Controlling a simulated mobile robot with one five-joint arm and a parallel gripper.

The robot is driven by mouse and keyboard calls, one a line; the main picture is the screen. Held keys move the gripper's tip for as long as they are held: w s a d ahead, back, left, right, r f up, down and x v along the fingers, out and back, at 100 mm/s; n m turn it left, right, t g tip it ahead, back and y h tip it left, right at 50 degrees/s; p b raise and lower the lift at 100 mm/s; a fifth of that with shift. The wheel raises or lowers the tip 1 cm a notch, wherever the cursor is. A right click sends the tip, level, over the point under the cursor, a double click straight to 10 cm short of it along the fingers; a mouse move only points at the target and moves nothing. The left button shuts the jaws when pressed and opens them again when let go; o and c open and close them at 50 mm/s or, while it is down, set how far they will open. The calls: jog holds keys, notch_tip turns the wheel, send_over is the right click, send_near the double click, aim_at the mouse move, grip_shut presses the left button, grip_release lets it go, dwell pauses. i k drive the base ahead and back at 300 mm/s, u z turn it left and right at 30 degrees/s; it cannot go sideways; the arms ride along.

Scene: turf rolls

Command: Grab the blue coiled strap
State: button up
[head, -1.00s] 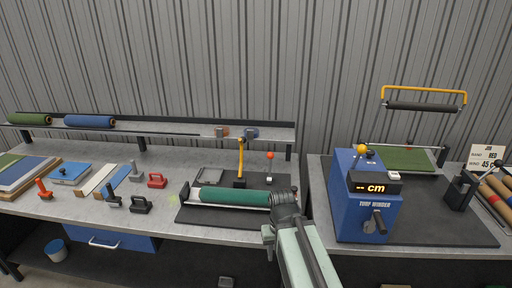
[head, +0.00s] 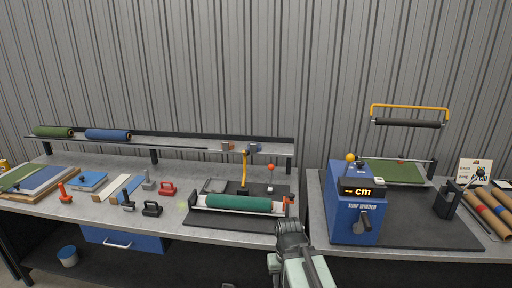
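The blue coiled strap (head: 252,148) looks like the small blue coil on the back shelf, right of an orange-brown coil (head: 227,146). A yellow lever stands just in front of it and may hide part of it. My gripper (head: 290,228) is dark grey and low in front of the bench, well below and to the right of the strap. It is apart from the strap. Its fingers are too small and dark to show whether they are open.
A green turf roll (head: 238,203) lies in a cradle between my gripper and the shelf. The yellow lever (head: 244,170) rises behind it. A blue winder (head: 354,205) stands on the right bench. Clamps and tiles cover the left bench. A gap separates the benches.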

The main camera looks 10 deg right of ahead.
aim_at(254, 147)
jog(key=u, duration=0.4)
jog(key=i, duration=1.25)
jog(key=u, duration=0.85)
jog(key=k, duration=0.7)
jog(key=u, duration=0.1)
jog(key=i, duration=0.9)
jog(key=u, duration=0.05)
